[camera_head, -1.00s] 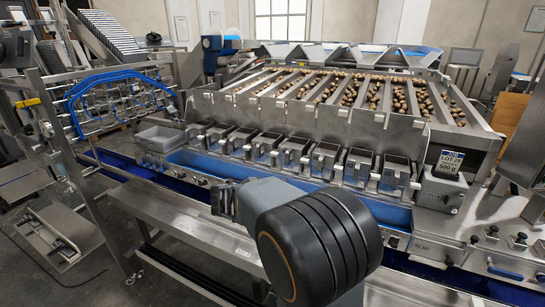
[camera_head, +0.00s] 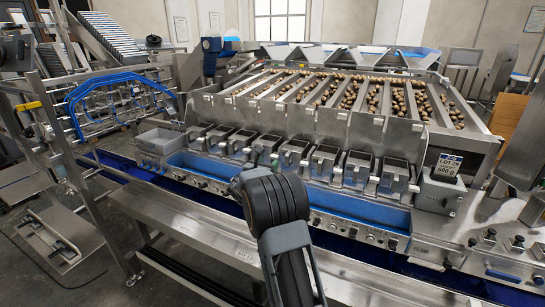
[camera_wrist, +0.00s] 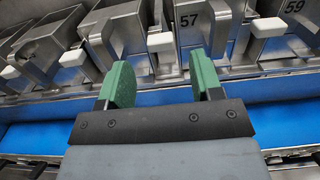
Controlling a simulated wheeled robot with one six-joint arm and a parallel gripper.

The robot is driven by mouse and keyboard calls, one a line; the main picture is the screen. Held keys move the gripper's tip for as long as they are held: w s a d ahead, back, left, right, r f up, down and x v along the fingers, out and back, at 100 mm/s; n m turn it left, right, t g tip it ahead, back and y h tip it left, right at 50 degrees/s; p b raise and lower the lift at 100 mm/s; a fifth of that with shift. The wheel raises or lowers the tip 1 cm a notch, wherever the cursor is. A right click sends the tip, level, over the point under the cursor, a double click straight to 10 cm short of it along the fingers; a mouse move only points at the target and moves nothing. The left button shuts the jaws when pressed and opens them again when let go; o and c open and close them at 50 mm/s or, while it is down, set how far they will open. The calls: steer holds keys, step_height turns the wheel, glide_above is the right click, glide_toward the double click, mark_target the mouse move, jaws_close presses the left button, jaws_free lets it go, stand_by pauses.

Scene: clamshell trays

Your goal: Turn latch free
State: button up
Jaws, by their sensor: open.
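My gripper (camera_wrist: 163,78) is open and empty in the wrist view, its two green fingers pointing at the row of steel buckets. A white block (camera_wrist: 162,42) on a metal bracket lies ahead of the gap between the fingers, just left of the bucket marked 57 (camera_wrist: 221,47). Another white block (camera_wrist: 268,27) is to the right, beside the bucket marked 59 (camera_wrist: 298,12). I cannot tell which part is the latch. In the head view my black arm covers most of the gripper in front of the bucket row (camera_head: 323,163).
A blue trough (camera_wrist: 290,118) runs below the buckets. A grey bin (camera_head: 161,141) stands at the left end of the row, and a grey box with a weight sign (camera_head: 440,192) at the right end. A steel ledge (camera_head: 185,220) runs along the front.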

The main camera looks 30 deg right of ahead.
mark_target(273, 158)
steer(key=shift+p+x, duration=0.5)
steer(key=shift+x, duration=2.15)
steer(key=shift+c, duration=0.2)
steer(key=c, duration=0.9)
steer(key=shift+f+b, duration=0.1)
steer(key=shift+b, duration=0.2)
